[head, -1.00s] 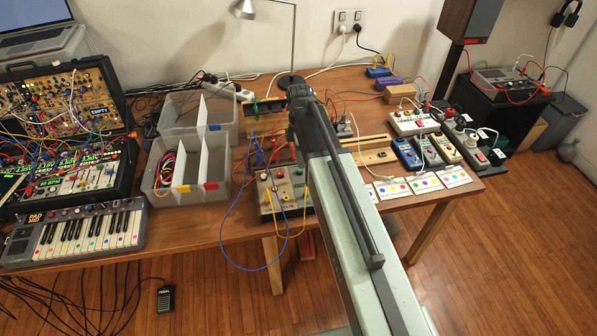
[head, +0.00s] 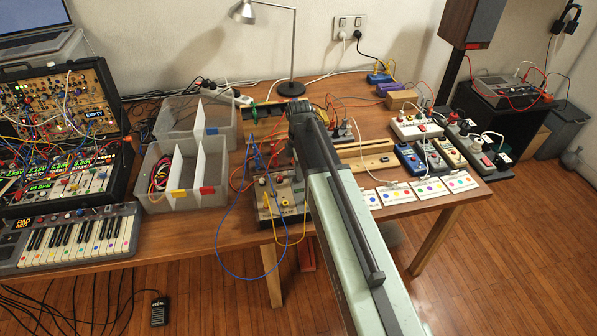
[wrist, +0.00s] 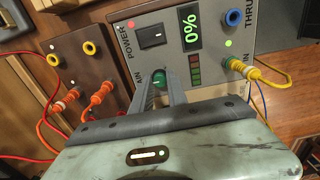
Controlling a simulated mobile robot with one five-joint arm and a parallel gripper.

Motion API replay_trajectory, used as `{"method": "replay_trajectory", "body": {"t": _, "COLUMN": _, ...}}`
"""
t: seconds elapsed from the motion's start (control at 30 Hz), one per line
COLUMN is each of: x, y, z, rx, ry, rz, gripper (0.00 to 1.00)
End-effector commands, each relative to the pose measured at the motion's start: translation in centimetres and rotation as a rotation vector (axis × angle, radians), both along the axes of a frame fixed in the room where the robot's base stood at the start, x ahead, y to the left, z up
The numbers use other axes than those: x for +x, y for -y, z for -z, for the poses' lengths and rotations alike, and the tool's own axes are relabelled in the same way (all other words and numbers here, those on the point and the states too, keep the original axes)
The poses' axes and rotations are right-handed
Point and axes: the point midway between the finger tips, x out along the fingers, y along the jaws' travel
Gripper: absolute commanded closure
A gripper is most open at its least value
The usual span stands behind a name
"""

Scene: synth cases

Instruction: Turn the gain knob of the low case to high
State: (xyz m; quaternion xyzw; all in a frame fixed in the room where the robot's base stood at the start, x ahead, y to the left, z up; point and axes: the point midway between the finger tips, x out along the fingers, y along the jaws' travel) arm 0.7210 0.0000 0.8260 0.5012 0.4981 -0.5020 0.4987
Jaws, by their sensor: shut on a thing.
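A grey case (wrist: 206,12) with a power switch, a display reading 0% and a column of level lights fills the middle of the wrist view. In the head view, a grey case (head: 268,207) with yellow leads stands at the table's front edge, partly behind my arm. A green round knob (wrist: 158,78) sits on the panel below the power switch. My gripper (wrist: 160,83) is shut on this knob, one finger on each side. The knob's label and most of its pointer are hidden. In the head view my arm hides the gripper.
A brown module (wrist: 80,65) with yellow sockets and orange plugs stands close on the left. A yellow plug (wrist: 240,66) and a blue socket (wrist: 234,18) are at the panel's right. A blue cable (head: 219,235) and yellow leads hang over the table's front edge. A divided bin (head: 190,203) stands left.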

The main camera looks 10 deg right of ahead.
Motion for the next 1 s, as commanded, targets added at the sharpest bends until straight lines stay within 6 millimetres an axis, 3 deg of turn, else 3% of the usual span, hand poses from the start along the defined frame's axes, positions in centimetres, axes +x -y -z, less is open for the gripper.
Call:
{"method": "replay_trajectory", "body": {"t": 0.37, "x": 0.02, "y": 0.01, "z": 0.01, "rx": 0.003, "ry": 0.000, "rz": 0.161, "gripper": 1.00}}
{"method": "replay_trajectory", "body": {"t": 1.0, "x": -0.01, "y": 0.03, "z": 0.01, "rx": 0.001, "ry": 0.000, "rz": 0.757, "gripper": 1.00}}
